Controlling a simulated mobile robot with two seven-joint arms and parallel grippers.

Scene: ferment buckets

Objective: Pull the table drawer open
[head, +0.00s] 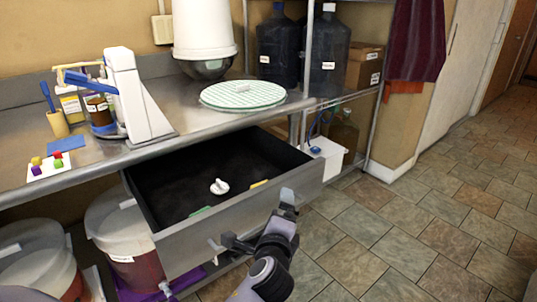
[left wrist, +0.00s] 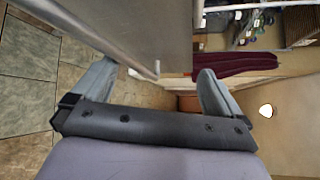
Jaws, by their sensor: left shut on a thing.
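The table drawer (head: 230,228) is pulled well out from under the steel worktop, and its dark inside shows. It holds a small white item (head: 219,187), a green item (head: 200,211) and a yellow item (head: 259,184). My left gripper (head: 262,222) is at the drawer's front face, one finger toward its top edge. In the left wrist view my left gripper (left wrist: 157,88) has its fingers spread apart, with a metal bar (left wrist: 125,60) running between them. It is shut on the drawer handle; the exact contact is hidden. My right gripper is not in view.
Lidded buckets (head: 125,235) stand below at left. A wire shelf with dark jugs (head: 326,55) stands behind. Tiled floor (head: 420,230) is clear at right.

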